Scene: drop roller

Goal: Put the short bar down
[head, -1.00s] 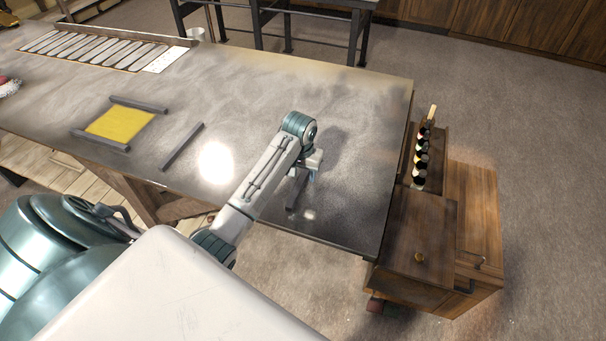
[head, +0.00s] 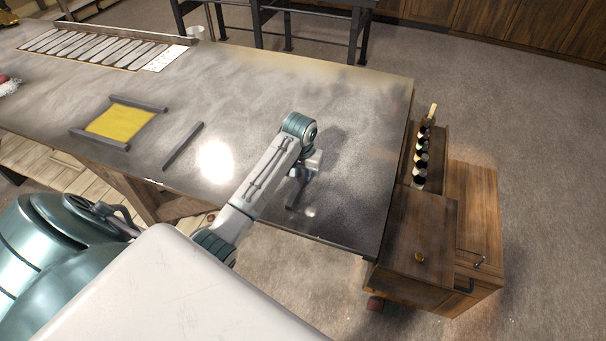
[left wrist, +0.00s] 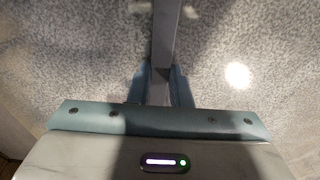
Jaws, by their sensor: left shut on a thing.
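The short bar (head: 293,198) is a dark grey strip at the right part of the grey table, partly hidden by my left arm. My left gripper (head: 304,174) is shut on it, and the arm reaches in from the lower left. In the left wrist view the bar (left wrist: 165,38) runs up from between the two fingers (left wrist: 160,88), over the speckled table top. I cannot tell whether the bar touches the table. My right gripper is not in view.
A rack of pale strips (head: 95,49) is at the far left. A wooden cabinet with bottles (head: 420,240) stands beyond the right edge. Bare table surrounds the gripper.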

